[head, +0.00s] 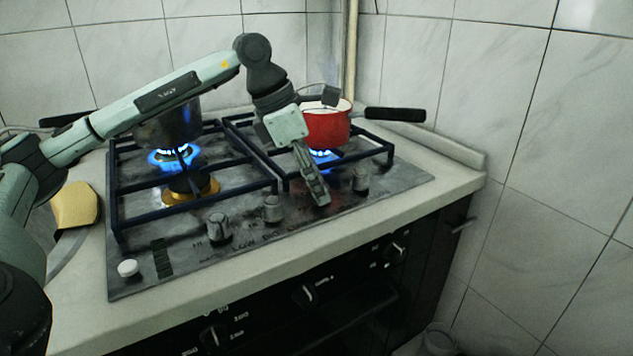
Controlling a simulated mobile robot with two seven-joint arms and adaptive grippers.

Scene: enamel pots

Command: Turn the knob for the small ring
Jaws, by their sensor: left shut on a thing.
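The gas hob (190,257) has a row of grey knobs along its front. Knobs show at the left (219,226), the middle (272,208) and the right (361,179). My left gripper (321,197) points down between the middle and right knobs. It is shut on a hob knob, which its fingers mostly hide. A brass-coloured ring (190,191) at the front left shows no flame. Blue flames burn at the back-left ring (173,158) and at the right ring (322,155). The labels are too blurred to match knobs to rings. My right gripper is not in view.
A dark pot (168,128) stands over the back-left flame, partly behind my left arm. A red pot (329,127) with a black handle (395,114) stands over the right flame. A yellow sponge-like block (76,206) lies left of the hob. The front counter strip (230,284) is clear.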

